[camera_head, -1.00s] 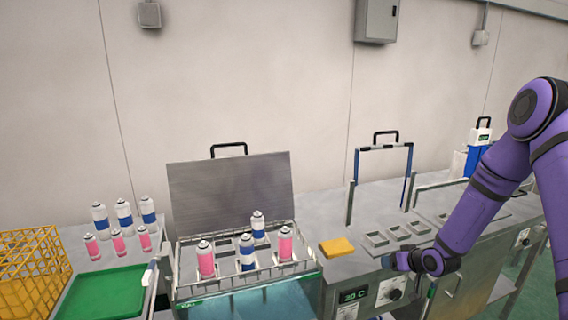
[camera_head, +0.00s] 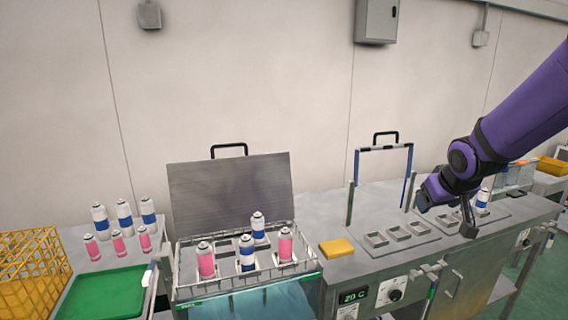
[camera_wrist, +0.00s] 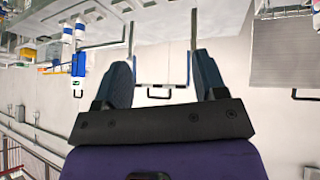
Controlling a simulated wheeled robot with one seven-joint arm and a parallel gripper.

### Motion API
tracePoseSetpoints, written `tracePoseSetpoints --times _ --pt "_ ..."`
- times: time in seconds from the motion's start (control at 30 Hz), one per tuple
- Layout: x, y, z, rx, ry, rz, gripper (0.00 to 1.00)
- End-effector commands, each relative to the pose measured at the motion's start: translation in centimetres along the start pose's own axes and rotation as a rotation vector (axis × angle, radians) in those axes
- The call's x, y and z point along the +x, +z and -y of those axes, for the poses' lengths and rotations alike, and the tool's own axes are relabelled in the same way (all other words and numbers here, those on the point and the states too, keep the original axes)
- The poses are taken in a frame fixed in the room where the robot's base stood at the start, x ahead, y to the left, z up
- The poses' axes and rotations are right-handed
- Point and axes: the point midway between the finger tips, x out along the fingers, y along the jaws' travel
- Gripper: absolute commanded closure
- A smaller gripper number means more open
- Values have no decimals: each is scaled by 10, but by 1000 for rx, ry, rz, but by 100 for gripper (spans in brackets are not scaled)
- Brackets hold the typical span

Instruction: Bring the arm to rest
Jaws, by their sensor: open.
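My purple arm reaches in from the upper right in the head view. My gripper (camera_head: 424,198) hangs above the back of the right-hand metal bench, near the blue-sided frame. In the wrist view my gripper (camera_wrist: 163,76) shows two dark blue fingers spread wide apart, with nothing between them. The wrist view looks toward the wall and appears upside down.
The metal bench (camera_head: 330,270) carries shallow square holders (camera_head: 398,233) and a yellow sponge (camera_head: 337,247). A wire basket (camera_head: 187,283) holds several spray cans under a raised lid (camera_head: 230,190). A green tray (camera_head: 103,293) and yellow crate (camera_head: 30,270) stand left. A blue-white can (camera_head: 482,198) stands by my arm.

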Motion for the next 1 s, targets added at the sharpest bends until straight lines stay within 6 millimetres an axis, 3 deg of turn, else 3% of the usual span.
tracePoseSetpoints --times 0.03,0.2,0.6,0.8,1.0 --pt "-19 2 1 5 9 0 35" --pt "-72 19 6 30 23 31 35" --pt "-182 85 25 96 -14 96 35" --pt "-223 124 36 116 -64 126 35" --pt "-242 147 43 125 -99 146 37"
